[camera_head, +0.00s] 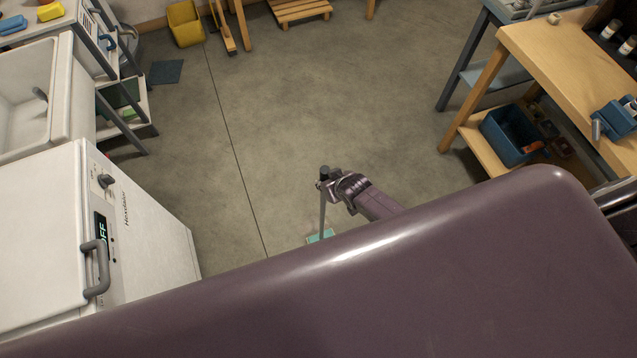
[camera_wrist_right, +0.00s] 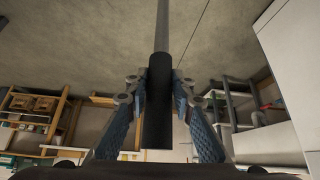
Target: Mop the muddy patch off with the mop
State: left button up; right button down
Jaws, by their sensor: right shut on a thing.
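My right gripper (camera_head: 330,184) is shut on the mop's dark grip near its upper end. The mop (camera_head: 322,217) stands nearly upright, its grey pole running down to a teal mop head (camera_head: 320,236) low on the floor. My own body hides part of the head. In the right wrist view, the black grip (camera_wrist_right: 158,105) lies between the two blue-padded fingers of the right gripper (camera_wrist_right: 157,100), and the pole runs up the picture. No muddy patch shows in either view. My left gripper is not in view.
A white appliance (camera_head: 150,225) with a grey handle stands at the left, below a white sink (camera_head: 30,95). A wooden workbench (camera_head: 560,60) with a blue bin (camera_head: 508,137) stands at the right. A yellow bucket (camera_head: 185,24) is at the back. The concrete floor (camera_head: 310,100) between is clear.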

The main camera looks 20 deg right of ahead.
jog(key=shift+d, duration=0.9)
